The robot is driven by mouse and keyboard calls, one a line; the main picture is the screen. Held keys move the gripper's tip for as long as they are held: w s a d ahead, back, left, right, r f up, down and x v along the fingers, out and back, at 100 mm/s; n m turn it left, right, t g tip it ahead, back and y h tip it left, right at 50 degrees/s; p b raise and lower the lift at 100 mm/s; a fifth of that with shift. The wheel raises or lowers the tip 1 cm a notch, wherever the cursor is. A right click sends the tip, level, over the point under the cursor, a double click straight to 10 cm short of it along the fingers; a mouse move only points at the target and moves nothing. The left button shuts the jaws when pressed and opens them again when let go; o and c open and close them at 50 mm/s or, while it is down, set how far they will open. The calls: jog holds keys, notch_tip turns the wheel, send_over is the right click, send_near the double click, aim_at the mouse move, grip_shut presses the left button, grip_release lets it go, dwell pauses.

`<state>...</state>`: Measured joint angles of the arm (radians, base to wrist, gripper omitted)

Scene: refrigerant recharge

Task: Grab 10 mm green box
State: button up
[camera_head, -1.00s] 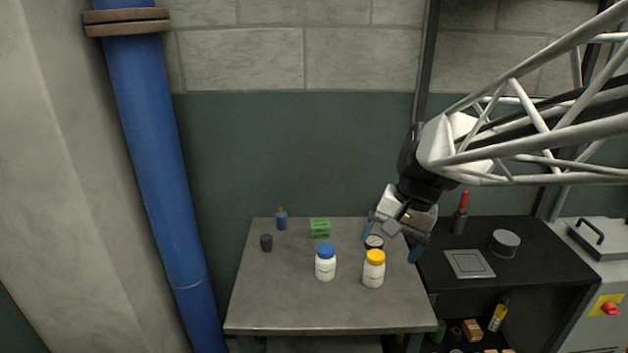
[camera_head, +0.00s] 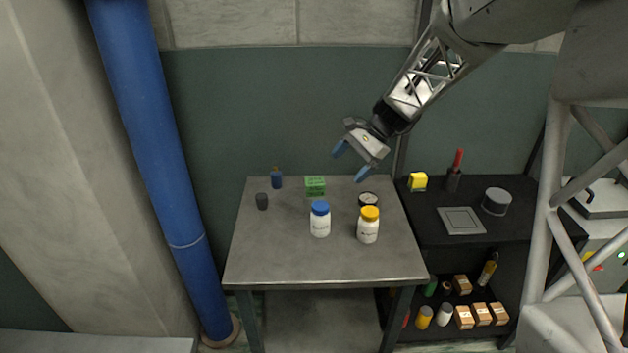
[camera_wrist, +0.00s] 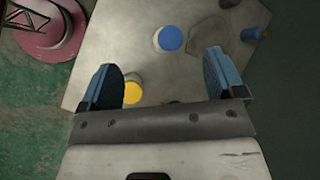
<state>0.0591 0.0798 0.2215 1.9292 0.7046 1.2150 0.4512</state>
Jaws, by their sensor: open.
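The green box (camera_head: 315,186) sits near the back edge of the grey table (camera_head: 265,258). A blue-capped white bottle (camera_head: 320,220) stands in front of it, and a small blue bottle (camera_head: 277,180) stands to its left. My gripper (camera_head: 350,162) is open and empty, raised above the table's back right, up and right of the box in the picture. In the wrist view its blue fingers (camera_wrist: 160,62) are spread wide. The blue cap (camera_wrist: 168,38) shows near the top there, and I cannot make out the green box in that view.
A yellow-capped bottle (camera_head: 368,226) and a dark round gauge (camera_head: 368,199) stand on the table's right. A small dark cylinder (camera_head: 262,201) is at the left. A black shelf (camera_head: 425,218) with several items adjoins on the right. The table's front is clear.

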jog(key=w+a+f+m+y, duration=0.1)
jog(key=w+f+m+y, duration=0.2)
jog(key=w+f, duration=0.7)
jog(key=m+y, duration=0.3)
jog(key=m, duration=0.1)
send_near(319, 181)
jog(key=x, duration=0.3)
jog(key=shift+s+a+f, duration=0.15)
jog(key=shift+s+a, duration=0.05)
jog(key=shift+a, duration=0.15)
jog(key=shift+x, duration=1.3)
jog(key=shift+x, duration=2.6)
jog(key=shift+w, duration=0.15)
